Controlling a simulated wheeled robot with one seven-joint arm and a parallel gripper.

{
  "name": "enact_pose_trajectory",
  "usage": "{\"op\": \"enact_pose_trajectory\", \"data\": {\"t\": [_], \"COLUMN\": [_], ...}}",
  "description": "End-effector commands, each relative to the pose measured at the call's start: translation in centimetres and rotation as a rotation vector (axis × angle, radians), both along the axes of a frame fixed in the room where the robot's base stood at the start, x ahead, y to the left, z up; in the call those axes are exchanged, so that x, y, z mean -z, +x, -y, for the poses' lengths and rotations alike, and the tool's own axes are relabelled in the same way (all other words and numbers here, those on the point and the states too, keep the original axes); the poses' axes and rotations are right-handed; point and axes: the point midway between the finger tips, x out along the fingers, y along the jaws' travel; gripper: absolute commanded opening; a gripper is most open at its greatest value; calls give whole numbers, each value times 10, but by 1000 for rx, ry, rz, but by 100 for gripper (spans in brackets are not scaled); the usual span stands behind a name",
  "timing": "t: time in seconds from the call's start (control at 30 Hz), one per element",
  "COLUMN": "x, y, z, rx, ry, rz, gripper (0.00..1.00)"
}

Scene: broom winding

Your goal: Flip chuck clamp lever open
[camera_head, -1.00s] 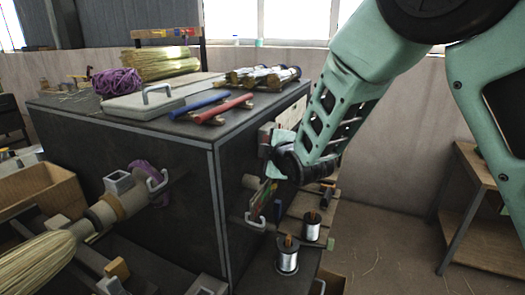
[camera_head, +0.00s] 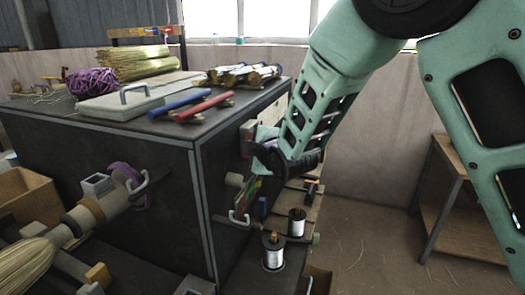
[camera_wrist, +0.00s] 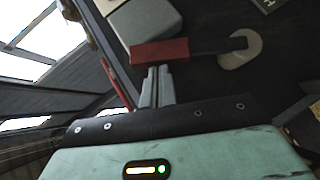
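In the wrist view a lever-like part with a red grip (camera_wrist: 160,52) and a dark bar runs to a pale rounded piece (camera_wrist: 240,50) on a dark surface. I take it for the clamp lever, but cannot be sure. My gripper (camera_wrist: 156,72) has its two grey fingers side by side with almost no gap, tips just below the red grip. Contact cannot be told. In the head view my gripper is beside the right face of the dark cabinet (camera_head: 120,150), its fingers mostly hidden. At left, a broom (camera_head: 25,265) sits in a pale chuck (camera_head: 85,213).
Red and blue handled tools (camera_head: 205,108) and a grey lidded box (camera_head: 122,102) lie on the cabinet top. Wire spools (camera_head: 273,252) stand below my gripper. A wooden table (camera_head: 465,200) stands at right, with open floor (camera_head: 375,235) before it.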

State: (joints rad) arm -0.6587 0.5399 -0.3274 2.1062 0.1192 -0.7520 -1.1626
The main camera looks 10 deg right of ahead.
Motion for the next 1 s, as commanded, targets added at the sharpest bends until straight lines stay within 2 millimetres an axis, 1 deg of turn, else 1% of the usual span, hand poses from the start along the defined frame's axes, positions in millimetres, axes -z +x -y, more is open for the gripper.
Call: {"op": "enact_pose_trajectory", "data": {"t": [0.17,0.5,0.7,0.83,1.0], "x": [-7,-29,-40,-44,-47], "y": [-29,-100,-136,-149,-158], "z": [7,22,31,33,36], "rx": [0,-5,-6,-7,-8], "ry": [2,5,4,3,1], "rz": [0,0,-1,-2,-2], "gripper": [0,0,0,0,0]}}
